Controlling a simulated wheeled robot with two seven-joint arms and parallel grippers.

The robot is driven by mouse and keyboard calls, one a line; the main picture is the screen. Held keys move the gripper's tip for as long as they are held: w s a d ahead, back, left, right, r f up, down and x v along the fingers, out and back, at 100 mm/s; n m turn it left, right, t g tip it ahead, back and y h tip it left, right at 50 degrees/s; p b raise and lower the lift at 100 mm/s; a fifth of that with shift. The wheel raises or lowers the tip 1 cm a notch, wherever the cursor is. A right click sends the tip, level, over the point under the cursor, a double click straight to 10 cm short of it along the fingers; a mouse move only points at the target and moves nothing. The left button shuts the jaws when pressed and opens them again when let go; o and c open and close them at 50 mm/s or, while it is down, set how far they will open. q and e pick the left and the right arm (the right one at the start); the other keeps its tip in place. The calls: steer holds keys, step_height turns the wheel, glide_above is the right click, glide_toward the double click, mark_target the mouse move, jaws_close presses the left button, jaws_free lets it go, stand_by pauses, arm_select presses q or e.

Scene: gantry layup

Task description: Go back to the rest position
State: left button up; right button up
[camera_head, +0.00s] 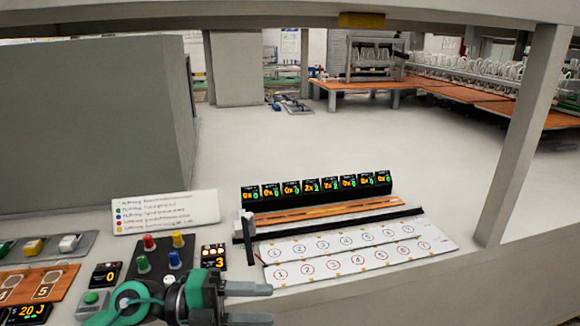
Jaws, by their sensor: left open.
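My left gripper (268,305) shows at the bottom of the head view, its arm coming in from the lower left. Its two grey fingers are parallel, point right and stand apart with nothing between them. It is in front of the button panel and just below the left end of the white numbered strips (345,256). Whether it touches the surface below cannot be told. My right gripper is not in view.
A dark panel with colored buttons (178,241) is behind my left gripper. Several small displays (315,188) stand in a row behind the strips. A white legend sign (165,212) stands to their left. A grey post (522,135) rises at right. The grey floor beyond is mostly clear.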

arm_select(q)
steer(key=w+a+r+n+t+y, duration=0.1)
steer(key=w+a+r+n+t, duration=0.15)
steer(key=n+t, duration=0.6)
steer(key=w+a+r+n+t+y, duration=0.1)
steer(key=w+a+n+t, duration=0.25)
steer(key=n+t, duration=0.5)
steer(key=s+a+f+n+g+y, duration=0.1)
steer(key=a+f+n+y, duration=0.4)
steer(key=f+n+y, duration=0.25)
steer(key=s+a+f+n+y, duration=0.1)
steer(key=a+f+n+y, duration=0.5)
steer(key=f+y, duration=0.2)
steer(key=s+f+n+g, duration=0.2)
steer(key=s+f+g, duration=1.1)
steer(key=s+f, duration=0.7)
step_height(320, 180, down, 27)
steer(key=g, duration=0.1)
steer(key=s+a+f, duration=0.2)
steer(key=s+f, duration=0.8)
steer(key=f, duration=0.1)
steer(key=s+a+f+g, duration=0.1)
steer(key=s+f, duration=0.9)
steer(key=shift+s+a+f+m, duration=0.35)
steer(key=shift+m, duration=0.1)
